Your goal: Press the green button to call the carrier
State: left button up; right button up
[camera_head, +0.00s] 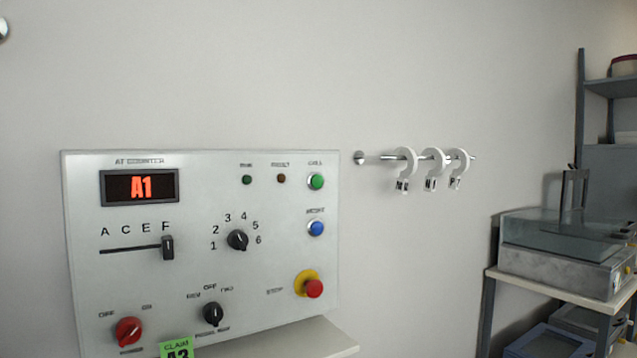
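A pale grey control panel (200,255) is mounted on the wall at the left and middle of the head view. The green button (316,181) is at the panel's upper right, with small lettering above it. Below it sit a blue button (316,228) and a red stop button (313,288) on a yellow ring. A display (139,187) at the upper left reads A1 in red. Neither of my grippers shows in the head view.
A slider (167,247) stands near F, and a black dial (237,240) is numbered 1 to 6. A green claim tag (177,349) is at the bottom edge. Hooked tags (404,168) hang on a wall rod right of the panel. A shelf with equipment (560,250) stands far right.

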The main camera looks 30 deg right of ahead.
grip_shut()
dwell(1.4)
